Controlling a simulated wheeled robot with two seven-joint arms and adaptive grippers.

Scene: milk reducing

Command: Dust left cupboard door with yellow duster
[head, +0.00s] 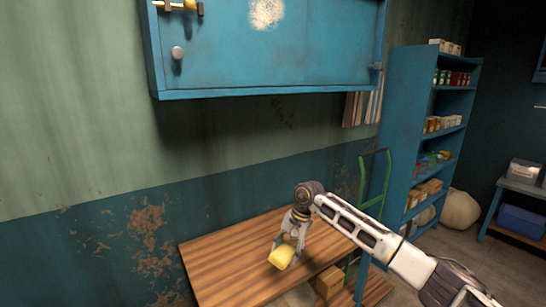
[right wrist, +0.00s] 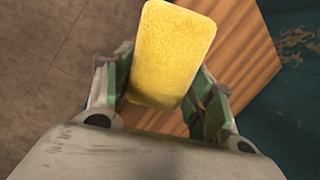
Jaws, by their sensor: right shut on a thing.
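The yellow duster (head: 282,257) is a block with rounded edges, low over the wooden table. My right gripper (head: 291,238) is shut on it from above; I cannot tell whether the duster touches the tabletop. In the right wrist view, the duster (right wrist: 172,52) sits between the two fingers (right wrist: 163,90). The blue cupboard door (head: 300,62) is on the wall at the top, above and apart from the gripper. It has a pale dusty patch (head: 266,13) and a round knob (head: 177,53). The cupboard's top is cut off. My left gripper is out of view.
The wooden table (head: 225,262) stands against the wall below the cupboard, its top mostly bare. A blue shelf (head: 402,110) with goods stands to the right, near a green metal frame (head: 376,180). A cardboard box (head: 329,281) is under the table. A sack (head: 460,210) lies farther right.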

